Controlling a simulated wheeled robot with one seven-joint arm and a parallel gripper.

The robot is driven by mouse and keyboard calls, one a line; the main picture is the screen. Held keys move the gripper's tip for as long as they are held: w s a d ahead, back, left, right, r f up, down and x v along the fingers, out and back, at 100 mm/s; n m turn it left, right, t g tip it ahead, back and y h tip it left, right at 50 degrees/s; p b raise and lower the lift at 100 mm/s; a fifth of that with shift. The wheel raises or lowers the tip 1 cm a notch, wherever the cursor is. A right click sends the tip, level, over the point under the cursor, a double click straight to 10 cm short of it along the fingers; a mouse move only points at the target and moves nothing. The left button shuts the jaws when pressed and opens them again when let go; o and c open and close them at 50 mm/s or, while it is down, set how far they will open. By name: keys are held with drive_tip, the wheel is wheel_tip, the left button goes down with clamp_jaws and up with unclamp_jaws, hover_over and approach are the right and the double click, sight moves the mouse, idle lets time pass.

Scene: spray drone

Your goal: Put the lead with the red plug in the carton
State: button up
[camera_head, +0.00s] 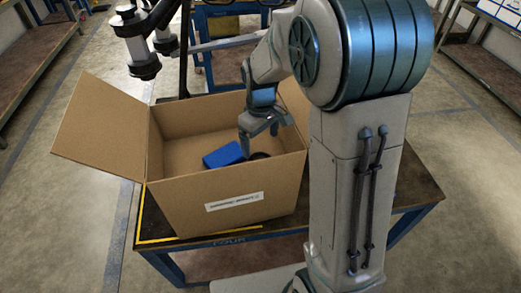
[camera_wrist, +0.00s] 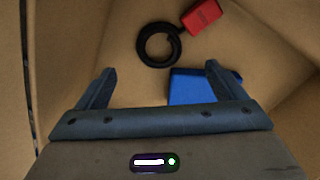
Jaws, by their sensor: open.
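The carton (camera_head: 235,200) stands open on a table, with its flaps folded out. In the wrist view its brown inside (camera_wrist: 70,60) fills the picture. The lead with the red plug is a black coil (camera_wrist: 158,45) with a red plug (camera_wrist: 201,15) at its upper right. It lies inside the carton, and part of the dark coil (camera_head: 259,156) shows in the head view. My gripper (camera_head: 262,129) is over the carton's opening.
A blue block (camera_head: 222,155) lies in the carton beside the coil; in the wrist view the blue block (camera_wrist: 190,87) is partly behind the right finger. The carton walls surround my gripper. The table (camera_head: 400,200) has some bare top at the right.

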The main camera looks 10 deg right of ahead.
wheel_tip(320, 180, up, 5)
drive_tip(key=s+d+r+m+t, duration=0.1)
drive_tip(key=s+d+m, duration=0.1)
drive_tip(key=s, duration=0.7)
drive_tip(key=s+d+r+m+t, duration=0.1)
drive_tip(key=s+r+m, duration=0.1)
drive_tip(key=s+m, duration=0.3)
drive_tip(key=s, duration=0.3)
drive_tip(key=shift+s+d+r+t, duration=0.25)
drive_tip(key=shift+s+d+t, duration=0.15)
